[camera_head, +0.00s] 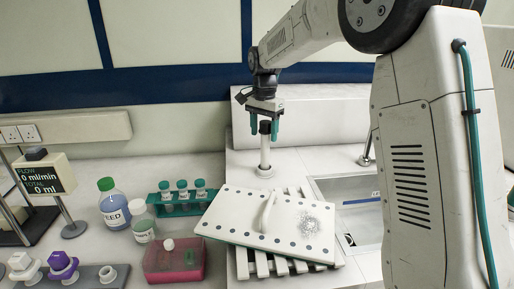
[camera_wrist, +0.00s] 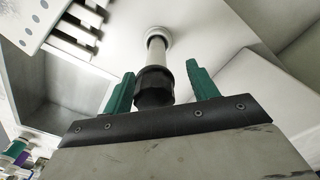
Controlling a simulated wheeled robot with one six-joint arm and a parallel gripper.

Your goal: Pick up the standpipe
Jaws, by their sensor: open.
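The standpipe (camera_head: 265,152) is a white upright tube with a black top, standing on a round base on the white counter behind the board. In the wrist view the standpipe (camera_wrist: 157,52) shows its pale tube, its flanged foot and its faceted black end. My gripper (camera_head: 264,135) is over the top of the standpipe, with its green fingers pointing down. In the wrist view my gripper (camera_wrist: 161,72) is open, with one finger on each side of the black end. Gaps show between the fingers and the standpipe, which is not gripped.
A white perforated board (camera_head: 250,230) with a handle lies on a slatted rack in front. A sink (camera_head: 350,205) is at the right. A green tube rack (camera_head: 180,206), a blue-liquid bottle (camera_head: 112,208) and a red box (camera_head: 172,262) stand left.

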